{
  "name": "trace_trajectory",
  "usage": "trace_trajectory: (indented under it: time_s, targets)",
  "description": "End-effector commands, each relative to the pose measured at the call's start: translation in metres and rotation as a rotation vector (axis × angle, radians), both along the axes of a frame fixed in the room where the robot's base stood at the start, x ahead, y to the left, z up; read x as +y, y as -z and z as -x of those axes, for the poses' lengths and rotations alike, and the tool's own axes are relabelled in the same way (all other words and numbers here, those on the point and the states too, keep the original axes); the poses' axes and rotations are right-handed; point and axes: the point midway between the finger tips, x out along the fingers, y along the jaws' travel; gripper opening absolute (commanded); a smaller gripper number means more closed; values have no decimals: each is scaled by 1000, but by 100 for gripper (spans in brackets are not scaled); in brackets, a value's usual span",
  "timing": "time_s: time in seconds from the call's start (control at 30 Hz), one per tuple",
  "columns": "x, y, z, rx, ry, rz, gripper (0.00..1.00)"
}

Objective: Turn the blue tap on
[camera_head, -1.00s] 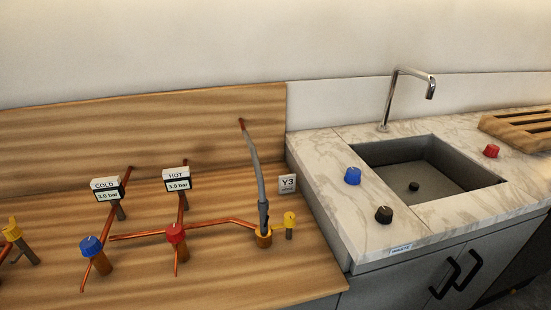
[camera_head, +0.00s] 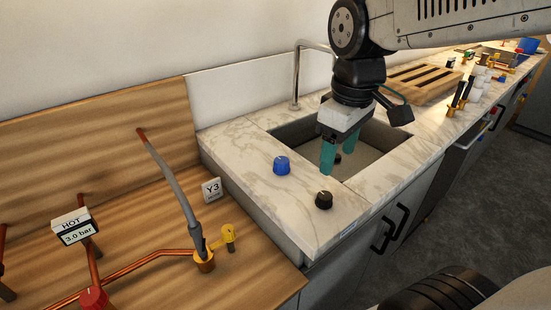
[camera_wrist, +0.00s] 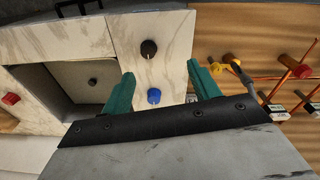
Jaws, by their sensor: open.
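The blue tap knob (camera_head: 281,165) stands on the marble counter left of the sink in the head view. It also shows in the wrist view (camera_wrist: 154,96), between my two fingers but farther off than their tips. My gripper (camera_head: 338,158) is open and empty, with teal fingers pointing down over the sink's near left part, to the right of the blue knob. In the wrist view my gripper (camera_wrist: 160,82) has its fingers wide apart, touching nothing that I can see.
A black knob (camera_head: 324,200) stands on the counter in front of the blue one. The sink (camera_head: 375,170) and its chrome spout (camera_head: 297,75) are close by. A wooden pipe board (camera_head: 140,230) with a grey hose (camera_head: 172,180) lies left. A red knob (camera_wrist: 11,99) shows in the wrist view.

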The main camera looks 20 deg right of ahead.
Motion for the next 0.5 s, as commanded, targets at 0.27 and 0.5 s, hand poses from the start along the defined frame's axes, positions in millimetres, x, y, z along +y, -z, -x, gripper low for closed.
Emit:
trace_trajectory:
  time_s: [0.27, 0.5]
  targets:
    - [18, 33, -125, 51, -588, 28, 61]
    - [26, 71, -189, 69, -916, 35, 61]
